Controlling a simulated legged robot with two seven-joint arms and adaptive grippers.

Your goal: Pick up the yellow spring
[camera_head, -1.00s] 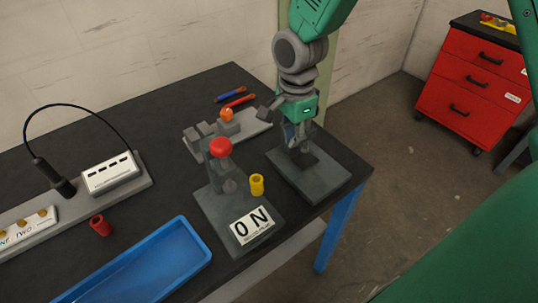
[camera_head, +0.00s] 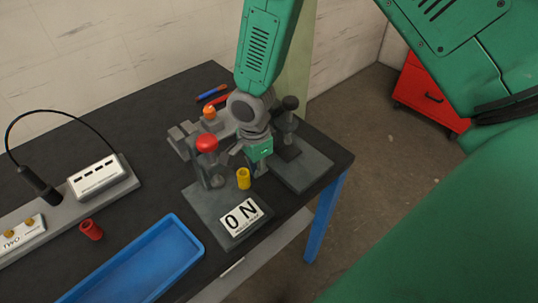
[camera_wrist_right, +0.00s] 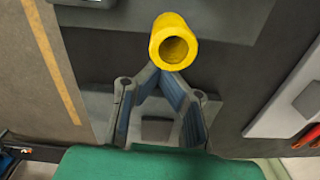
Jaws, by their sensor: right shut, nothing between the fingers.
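The yellow spring (camera_head: 243,179) is a small hollow cylinder on the grey base plate with the "ON" label, close to a red knob. My right gripper (camera_head: 252,166) is just behind and to the right of it in the head view. In the right wrist view, the spring (camera_wrist_right: 172,40) shows its open end just beyond my fingertips (camera_wrist_right: 156,70). The fingers converge to a point with nothing held between them. Whether the tips touch the spring I cannot tell. My left gripper is not in view.
The red knob (camera_head: 206,144) stands close on the left. A second base plate (camera_head: 308,172) with a dark post lies to the right. A blue tray (camera_head: 135,265), a red cylinder (camera_head: 91,230) and a grey strip with a white box (camera_head: 97,177) are further left.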

